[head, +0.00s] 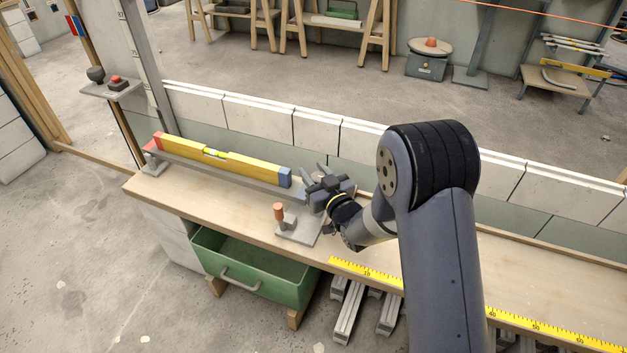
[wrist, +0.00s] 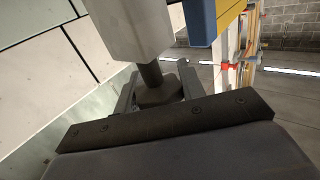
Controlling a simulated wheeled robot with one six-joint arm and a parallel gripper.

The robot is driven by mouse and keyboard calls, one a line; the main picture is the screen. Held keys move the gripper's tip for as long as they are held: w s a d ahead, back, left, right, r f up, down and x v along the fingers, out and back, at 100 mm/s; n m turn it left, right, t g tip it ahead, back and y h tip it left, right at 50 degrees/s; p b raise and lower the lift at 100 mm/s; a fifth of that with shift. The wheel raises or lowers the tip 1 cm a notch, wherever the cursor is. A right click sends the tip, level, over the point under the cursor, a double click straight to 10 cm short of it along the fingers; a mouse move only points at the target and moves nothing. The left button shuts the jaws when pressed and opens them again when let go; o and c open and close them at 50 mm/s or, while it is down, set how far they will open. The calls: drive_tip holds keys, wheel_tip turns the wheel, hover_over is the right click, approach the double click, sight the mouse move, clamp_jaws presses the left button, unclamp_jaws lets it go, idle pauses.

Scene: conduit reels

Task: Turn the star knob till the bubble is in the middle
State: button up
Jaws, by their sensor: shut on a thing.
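The yellow spirit level (head: 240,165) lies along a grey bar on the bench, red at its left end and blue at its right. Its vial (head: 213,153) is near the middle, too small for me to tell where the bubble sits. My gripper (head: 326,186) is just right of the blue end. In the wrist view the dark star knob (wrist: 160,94) sits between my two grey fingers, under a dark shaft and a pale grey block. My gripper is shut on the knob. The blue end (wrist: 201,22) shows above right of it.
An orange-topped lever (head: 279,211) stands on a grey plate (head: 297,233) just in front of my gripper. A pale block wall (head: 258,122) runs close behind the bench (head: 190,198). A green open bin (head: 255,277) sits below. A yellow ruler (head: 366,273) marks the front edge.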

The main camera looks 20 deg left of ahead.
drive_tip(key=m+t+h+b, duration=0.2)
drive_tip(key=h, duration=0.1)
drive_tip(key=shift+f+b, duration=0.25)
drive_tip(key=shift+b, duration=0.1)
drive_tip(key=m+t+h, duration=0.1)
drive_tip(key=m+h+b, duration=0.1)
drive_tip(key=h, duration=0.1)
drive_tip(key=shift+w+d+r+m+t, duration=0.1)
drive_tip(key=shift+d+r+m+t, duration=0.1)
drive_tip(key=shift+m+t, duration=0.15)
drive_tip(key=shift+w+d+m+t+h+p, duration=0.1)
drive_tip(key=shift+m+t+h, duration=0.15)
drive_tip(key=shift+m+h, duration=0.6)
drive_tip(key=shift+s+d+m+t+h+p, duration=0.2)
drive_tip(key=shift+m+h, duration=0.25)
drive_tip(key=shift+h, duration=0.75)
drive_tip(key=shift+w+d+m+t+h+p, duration=0.1)
drive_tip(key=shift+w+m+t+h, duration=0.15)
drive_tip(key=shift+m+h, duration=0.6)
drive_tip(key=shift+r+h, duration=0.1)
drive_tip(key=shift+h, duration=0.2)
drive_tip(key=o, duration=1)
wheel_tip(320, 180, up, 10)
drive_tip(key=p, duration=0.4)
